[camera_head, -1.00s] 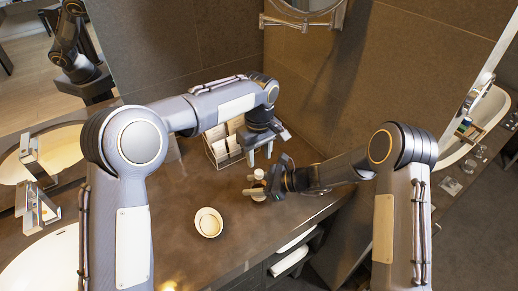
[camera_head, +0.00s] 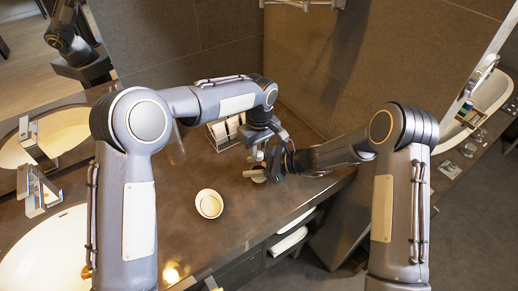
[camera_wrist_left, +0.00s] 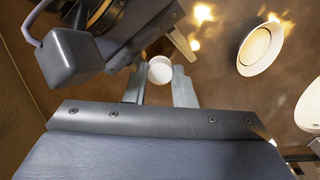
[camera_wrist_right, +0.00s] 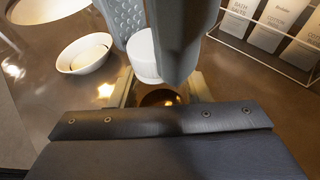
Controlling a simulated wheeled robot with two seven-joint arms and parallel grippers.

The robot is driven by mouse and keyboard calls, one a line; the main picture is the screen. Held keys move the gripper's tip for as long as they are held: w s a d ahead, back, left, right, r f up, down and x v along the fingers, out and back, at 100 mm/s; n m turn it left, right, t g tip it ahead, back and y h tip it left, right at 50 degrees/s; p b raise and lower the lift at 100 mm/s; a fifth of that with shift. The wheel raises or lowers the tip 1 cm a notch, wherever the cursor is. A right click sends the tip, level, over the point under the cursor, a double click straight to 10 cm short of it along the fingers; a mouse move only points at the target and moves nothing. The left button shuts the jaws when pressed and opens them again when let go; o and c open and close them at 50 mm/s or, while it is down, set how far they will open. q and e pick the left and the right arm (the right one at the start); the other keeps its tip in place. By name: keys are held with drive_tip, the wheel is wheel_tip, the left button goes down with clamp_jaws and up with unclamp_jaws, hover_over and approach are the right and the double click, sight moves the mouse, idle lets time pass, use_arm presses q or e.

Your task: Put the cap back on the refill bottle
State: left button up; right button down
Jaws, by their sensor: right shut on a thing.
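The refill bottle (camera_wrist_right: 160,97) is amber-brown and upright, held between the fingers of my right gripper (camera_head: 258,174) low over the counter. The white round cap (camera_wrist_right: 145,57) is at the top of the bottle in the right wrist view; I cannot tell whether it is fully seated. My left gripper (camera_head: 261,153) points down from above, with a finger on either side of the cap and no clear grip on it. The cap also shows between its fingertips in the left wrist view (camera_wrist_left: 160,70). The bottle is mostly hidden in the head view.
A cream dish (camera_head: 209,204) sits on the brown counter (camera_head: 180,225), left of the grippers. A rack of cards (camera_head: 222,132) stands behind my left gripper. Basins and taps (camera_head: 40,195) are at the left. The counter's front edge is close to my right arm.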

use_arm(q)
clamp_jaws()
drive_tip(key=o, duration=0.8)
unclamp_jaws()
drive_tip(key=shift+r, duration=0.1)
drive_tip(key=shift+r, duration=2.2)
drive_tip(key=shift+o, duration=0.3)
drive_tip(key=o, duration=0.5)
